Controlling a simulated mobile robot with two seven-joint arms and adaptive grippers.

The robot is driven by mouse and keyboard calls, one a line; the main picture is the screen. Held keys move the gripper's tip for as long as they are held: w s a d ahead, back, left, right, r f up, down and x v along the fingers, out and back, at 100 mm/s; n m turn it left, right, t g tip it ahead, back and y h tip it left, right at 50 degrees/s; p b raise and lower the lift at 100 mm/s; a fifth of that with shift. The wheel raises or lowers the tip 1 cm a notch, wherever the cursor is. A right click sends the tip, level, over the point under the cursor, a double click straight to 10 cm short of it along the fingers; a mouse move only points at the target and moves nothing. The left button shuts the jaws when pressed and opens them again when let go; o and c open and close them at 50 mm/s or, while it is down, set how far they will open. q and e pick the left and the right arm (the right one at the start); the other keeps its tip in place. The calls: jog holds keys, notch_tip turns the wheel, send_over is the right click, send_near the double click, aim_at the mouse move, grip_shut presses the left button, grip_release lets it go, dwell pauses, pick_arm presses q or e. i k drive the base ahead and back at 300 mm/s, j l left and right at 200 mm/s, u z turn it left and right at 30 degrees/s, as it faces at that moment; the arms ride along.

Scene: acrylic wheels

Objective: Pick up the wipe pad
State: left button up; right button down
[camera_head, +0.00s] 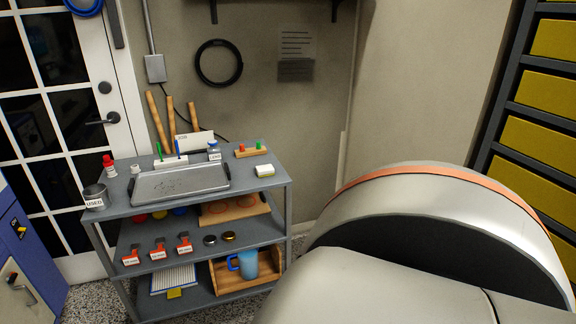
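A small pad (264,170), white with a yellowish edge, lies on the right part of the grey cart's top shelf (238,191); it looks like the wipe pad. It lies flat, just right of a metal tray (180,183) and in front of a wooden block with red and green pegs (250,149). Nothing touches it from above. Neither of my grippers shows in the head view.
The top shelf also holds a grey can labelled USED (95,196), a red-capped bottle (109,166) and a small labelled bottle (214,151). Lower shelves hold red clamps (158,249) and a blue mug (245,264). A large pale rounded body with an orange band, probably mine, fills the lower right.

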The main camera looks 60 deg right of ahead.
aim_at(268, 170)
jog(key=j+z, duration=0.2)
jog(key=z, duration=1.2)
jog(key=i+l+z, duration=0.15)
jog(key=z, duration=0.3)
